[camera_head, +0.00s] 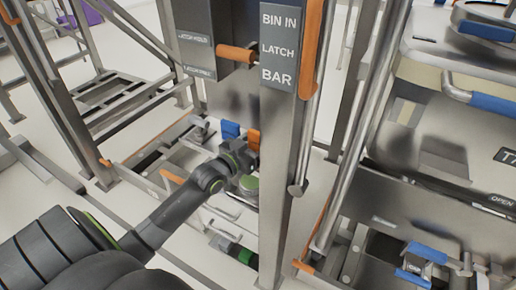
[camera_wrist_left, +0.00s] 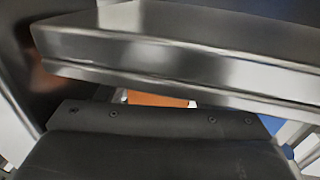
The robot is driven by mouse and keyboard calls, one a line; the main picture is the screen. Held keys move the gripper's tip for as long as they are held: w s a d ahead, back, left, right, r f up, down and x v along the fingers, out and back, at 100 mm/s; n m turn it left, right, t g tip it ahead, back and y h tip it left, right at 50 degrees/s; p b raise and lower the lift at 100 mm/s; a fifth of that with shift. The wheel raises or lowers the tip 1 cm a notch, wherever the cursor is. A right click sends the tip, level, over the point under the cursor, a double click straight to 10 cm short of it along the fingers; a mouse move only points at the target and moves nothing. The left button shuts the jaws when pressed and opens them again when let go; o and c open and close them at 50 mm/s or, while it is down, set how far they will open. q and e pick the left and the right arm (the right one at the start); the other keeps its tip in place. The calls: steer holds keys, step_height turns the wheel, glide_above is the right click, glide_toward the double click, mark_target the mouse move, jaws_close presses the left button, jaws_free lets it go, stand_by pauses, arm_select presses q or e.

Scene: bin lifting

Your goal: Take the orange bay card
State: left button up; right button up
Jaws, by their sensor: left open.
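My left arm reaches in from the left to behind the tall steel post. My left gripper (camera_head: 249,161) is open, with its fingertips mostly hidden by the post. A small orange patch (camera_head: 253,139), perhaps the orange bay card, shows just above the gripper beside the post. In the left wrist view, an orange piece (camera_wrist_left: 157,100) shows in the gap between the dark gripper body and a steel edge; I cannot tell whether it is the card. No contact or hold on it is visible. My right gripper is out of view.
A blue piece (camera_head: 230,130) is just left of the orange patch. A steel machine (camera_head: 460,130) fills the right. A broad steel ledge (camera_wrist_left: 180,60) crosses the wrist view.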

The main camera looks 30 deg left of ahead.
arm_select(q)
steer(key=c, duration=0.4)
steer(key=shift+c, duration=1.1)
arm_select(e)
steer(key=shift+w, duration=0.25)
arm_select(q)
steer(key=shift+s+r, duration=0.2)
steer(key=shift+r, duration=0.3)
step_height(320, 180, up, 11)
steer(key=p, duration=0.4)
steer(key=s+d+p, duration=0.1)
steer(key=s+p, duration=0.2)
steer(key=s, duration=1.6)
steer(key=shift+s+d+f+p, duration=0.25)
steer(key=shift+d+p, duration=0.05)
steer(key=shift+p, duration=0.05)
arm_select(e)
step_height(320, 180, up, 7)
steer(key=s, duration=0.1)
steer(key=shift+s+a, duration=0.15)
